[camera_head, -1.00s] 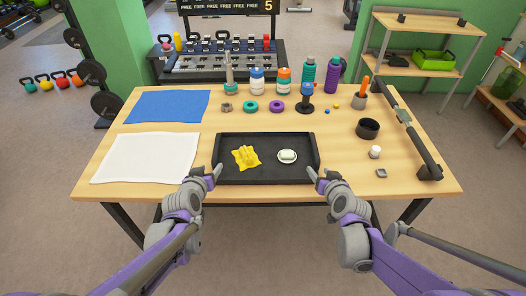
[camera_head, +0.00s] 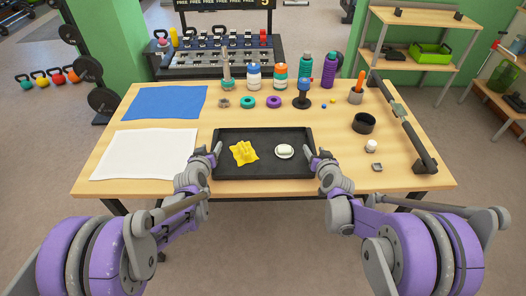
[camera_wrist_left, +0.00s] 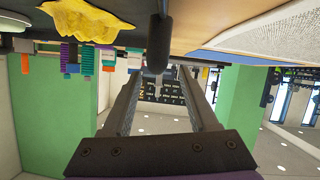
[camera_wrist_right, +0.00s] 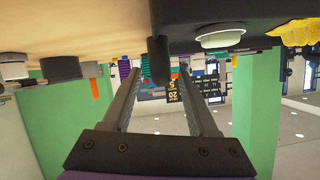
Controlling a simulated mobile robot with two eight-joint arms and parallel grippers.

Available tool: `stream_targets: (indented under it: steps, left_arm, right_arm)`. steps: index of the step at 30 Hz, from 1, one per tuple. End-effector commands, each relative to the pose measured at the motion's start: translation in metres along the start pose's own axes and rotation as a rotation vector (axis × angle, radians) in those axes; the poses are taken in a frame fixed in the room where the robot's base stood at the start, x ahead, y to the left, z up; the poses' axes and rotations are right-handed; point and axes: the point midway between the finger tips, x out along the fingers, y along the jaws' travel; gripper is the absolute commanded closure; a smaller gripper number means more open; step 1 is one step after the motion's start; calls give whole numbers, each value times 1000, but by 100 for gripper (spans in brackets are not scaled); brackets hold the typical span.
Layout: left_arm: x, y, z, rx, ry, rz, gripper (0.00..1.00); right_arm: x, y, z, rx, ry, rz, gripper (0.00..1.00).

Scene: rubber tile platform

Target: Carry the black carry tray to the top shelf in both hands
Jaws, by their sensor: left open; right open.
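The black carry tray (camera_head: 263,172) lies flat on the table near its front edge. It holds a crumpled yellow cloth (camera_head: 243,152) and a white soap on a small dish (camera_head: 284,151). My left gripper (camera_head: 217,150) is open at the tray's left end, and my right gripper (camera_head: 308,152) is open at its right end. In each wrist view a dark upright piece, apparently a tray handle, shows between the spread fingers, in the left (camera_wrist_left: 157,42) and in the right (camera_wrist_right: 159,62). I cannot tell whether the fingers touch it. The wooden top shelf (camera_head: 425,22) stands at the back right.
A white towel (camera_head: 145,155) and a blue one (camera_head: 165,102) lie left of the tray. Bottles (camera_head: 280,76) and rings line the back. A black bowl (camera_head: 364,123), small items and a dark bar (camera_head: 408,125) lie right. Small dark blocks (camera_head: 398,12) sit on the top shelf.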

Motion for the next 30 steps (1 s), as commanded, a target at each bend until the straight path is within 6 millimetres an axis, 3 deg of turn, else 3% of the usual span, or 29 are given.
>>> stream_targets:
  steps: [3, 9, 22, 30]
  left_arm:
    - [22, 0, 0, 1, 0, 0, 40]
    - [46, 0, 0, 0, 0, 1, 40]
    - [54, 0, 0, 0, 0, 0, 40]
    - [54, 0, 0, 0, 0, 0, 87]
  right_arm:
    - [22, 0, 0, 0, 0, 0, 40]
    - [46, 0, 0, -1, 0, 0, 40]
    - [54, 0, 0, 0, 0, 0, 40]
    - [54, 0, 0, 0, 0, 0, 87]
